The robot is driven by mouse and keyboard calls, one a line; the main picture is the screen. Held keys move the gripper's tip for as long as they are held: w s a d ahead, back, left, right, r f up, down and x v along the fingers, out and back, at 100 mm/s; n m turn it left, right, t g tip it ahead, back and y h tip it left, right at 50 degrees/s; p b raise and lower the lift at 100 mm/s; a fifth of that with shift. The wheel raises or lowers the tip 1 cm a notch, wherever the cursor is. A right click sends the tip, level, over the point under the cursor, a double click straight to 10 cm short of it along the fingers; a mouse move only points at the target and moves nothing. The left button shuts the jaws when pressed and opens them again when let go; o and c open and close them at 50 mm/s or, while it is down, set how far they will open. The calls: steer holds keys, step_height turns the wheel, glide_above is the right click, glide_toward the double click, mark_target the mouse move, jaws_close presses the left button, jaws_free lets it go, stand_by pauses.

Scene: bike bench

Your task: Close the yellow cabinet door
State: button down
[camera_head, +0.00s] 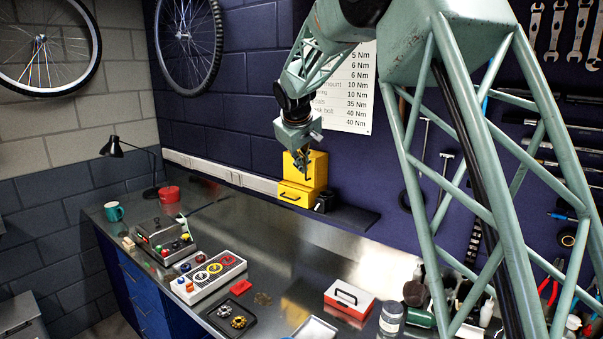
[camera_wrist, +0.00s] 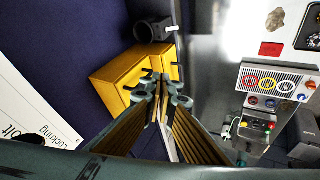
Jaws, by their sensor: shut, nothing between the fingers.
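The yellow cabinet (camera_head: 319,171) stands on a dark shelf against the blue wall. A yellow front panel with a black handle (camera_head: 294,196) sits low at its front left; how far it stands open is hard to tell. In the wrist view the yellow box (camera_wrist: 118,78) lies left of the fingers, and another yellow part (camera_wrist: 171,58) shows just behind them. My gripper (camera_head: 303,165) is shut and empty, pointing down in front of the cabinet. Its fingertips (camera_wrist: 161,84) overlap the yellow faces in the wrist view; whether they touch is unclear.
A small black object (camera_head: 325,202) sits right of the cabinet on the shelf (camera_head: 352,217). The metal bench (camera_head: 285,240) below holds a button panel (camera_head: 210,275), a red and white box (camera_head: 349,299) and a red container (camera_head: 169,194). A white printed sheet (camera_head: 350,90) hangs behind my arm.

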steer(key=v, duration=0.6)
steer(key=shift+d, duration=0.6)
steer(key=s+d+m+g+b, duration=0.1)
steer(key=s+d+m+b, duration=0.35)
steer(key=s, duration=1.25)
steer(key=s+d+n+g+b, duration=0.1)
steer(key=s+d, duration=0.6)
steer(key=s, duration=1)
steer(key=s+f+m+b, duration=0.1)
steer(key=s+f, duration=0.4)
steer(key=s, duration=0.7)
steer(key=s+d+f+m+g+b, duration=0.1)
steer(key=s+f, duration=0.3)
steer(key=s, duration=0.8)
steer(key=s+d+f+m+y+b, duration=0.1)
steer(key=s+f+b, duration=0.2)
steer(key=s, duration=0.9)
step_height(320, 180, down, 3)
steer(key=shift+s+r+m, duration=0.2)
steer(key=shift+s+m, duration=0.1)
steer(key=shift+m, duration=0.05)
steer(key=shift+d, duration=0.1)
